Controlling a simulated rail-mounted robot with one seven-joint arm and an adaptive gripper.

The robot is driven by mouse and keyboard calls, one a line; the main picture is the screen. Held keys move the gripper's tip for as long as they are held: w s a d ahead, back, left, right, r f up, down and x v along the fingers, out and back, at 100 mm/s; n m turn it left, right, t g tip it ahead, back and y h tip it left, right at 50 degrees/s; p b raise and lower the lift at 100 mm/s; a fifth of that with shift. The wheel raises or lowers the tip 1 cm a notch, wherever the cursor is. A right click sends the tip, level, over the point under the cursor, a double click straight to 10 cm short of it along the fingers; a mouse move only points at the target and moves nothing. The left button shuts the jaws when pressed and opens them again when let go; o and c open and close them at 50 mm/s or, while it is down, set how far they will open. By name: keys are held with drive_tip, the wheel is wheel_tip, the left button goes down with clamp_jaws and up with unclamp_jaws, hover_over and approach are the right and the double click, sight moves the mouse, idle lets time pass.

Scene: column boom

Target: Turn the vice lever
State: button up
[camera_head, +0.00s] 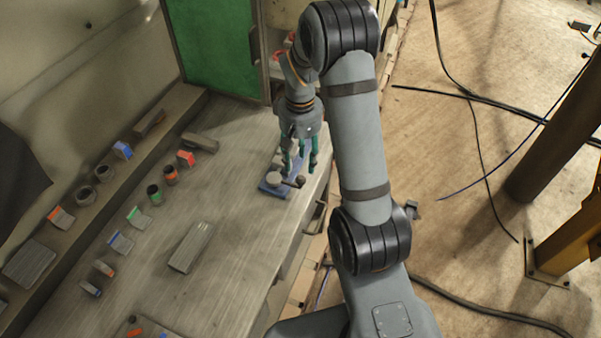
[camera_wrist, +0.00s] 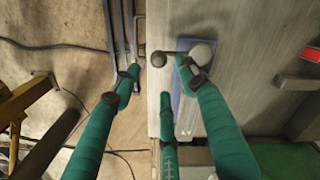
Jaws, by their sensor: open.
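The vice (camera_head: 272,187) sits near the right edge of the workbench, with a blue base and a round grey top. Its lever (camera_head: 293,182) sticks out to the right and ends in a dark ball. In the wrist view the grey round part (camera_wrist: 203,52) is at upper right and the lever's ball (camera_wrist: 158,59) lies to its left, between the fingertips in the picture. My gripper (camera_head: 301,168) is open, with green fingers pointing down just above the vice. The fingers (camera_wrist: 157,76) also show in the wrist view; I cannot tell whether any touches the lever. Fingers partly hide the blue base.
The grey workbench (camera_head: 235,230) holds several small coloured blocks and cylinders at left. A flat grey block (camera_head: 190,247) lies mid-bench. A green panel (camera_head: 212,45) stands behind. Right of the bench edge is open floor with cables (camera_head: 470,95).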

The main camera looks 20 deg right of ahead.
sight(300, 176)
wheel_tip(300, 176, down, 7)
drive_tip(key=shift+r+p, duration=0.15)
drive_tip(key=shift+p, duration=0.4)
drive_tip(key=shift+c, duration=1.1)
drive_tip(key=c, duration=0.8)
drive_tip(key=shift+w+r, duration=0.1)
drive_tip(key=shift+w, duration=0.05)
clamp_jaws()
